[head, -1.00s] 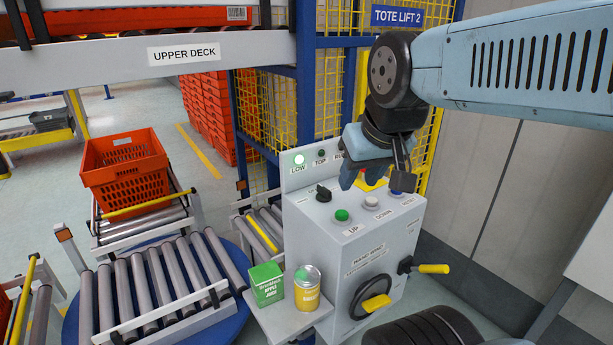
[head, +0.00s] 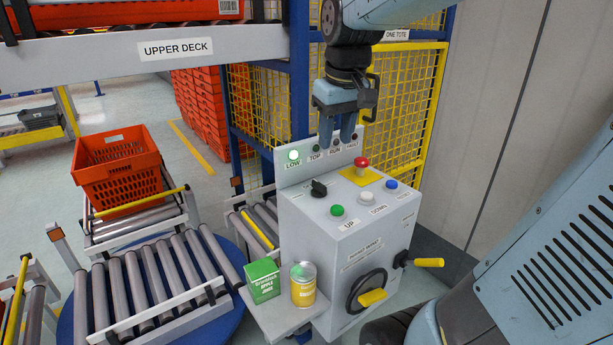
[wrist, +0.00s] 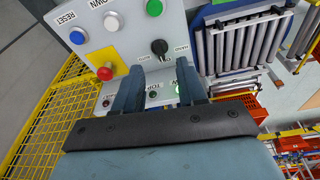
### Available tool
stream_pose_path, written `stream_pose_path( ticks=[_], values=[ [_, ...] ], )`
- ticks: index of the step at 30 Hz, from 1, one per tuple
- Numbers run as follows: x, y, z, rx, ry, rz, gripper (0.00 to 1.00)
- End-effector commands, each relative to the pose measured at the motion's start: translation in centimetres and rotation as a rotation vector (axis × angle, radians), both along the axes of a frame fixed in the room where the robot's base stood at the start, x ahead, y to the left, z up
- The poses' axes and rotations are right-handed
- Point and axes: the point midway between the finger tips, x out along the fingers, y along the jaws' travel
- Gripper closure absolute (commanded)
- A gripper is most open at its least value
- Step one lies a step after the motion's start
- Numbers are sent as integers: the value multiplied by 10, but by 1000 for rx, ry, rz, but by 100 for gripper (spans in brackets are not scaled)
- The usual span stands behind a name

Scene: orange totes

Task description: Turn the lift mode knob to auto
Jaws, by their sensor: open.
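The lift mode knob is a small black selector knob (head: 318,188) on the sloped top of the grey control box (head: 340,240). It also shows in the wrist view (wrist: 159,47), with small HAND and AUTO labels beside it; which one it points to is not clear. My gripper (head: 336,143) is open and empty, fingers pointing down, above and behind the knob near the lamp panel. In the wrist view the gripper's fingertips (wrist: 159,70) are apart on either side of the view below the knob, not touching it.
Near the knob are a green UP button (head: 337,210), a white DOWN button (head: 367,198), a blue reset button (head: 391,185) and a red mushroom button (head: 361,162). The LOW lamp (head: 294,155) is lit green. A juice carton (head: 263,281) and a can (head: 303,285) stand on the side shelf.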

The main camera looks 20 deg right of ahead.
Motion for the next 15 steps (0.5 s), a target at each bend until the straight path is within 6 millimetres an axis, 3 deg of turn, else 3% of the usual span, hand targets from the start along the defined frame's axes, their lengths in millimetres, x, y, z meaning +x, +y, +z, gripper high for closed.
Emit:
stream_pose_path(
  ticks=[6, 15],
  values=[
    [52, 0, -7, -11, 121, 75, 60],
    [85, 0, -15, -16, 199, 129, 60]
  ],
)
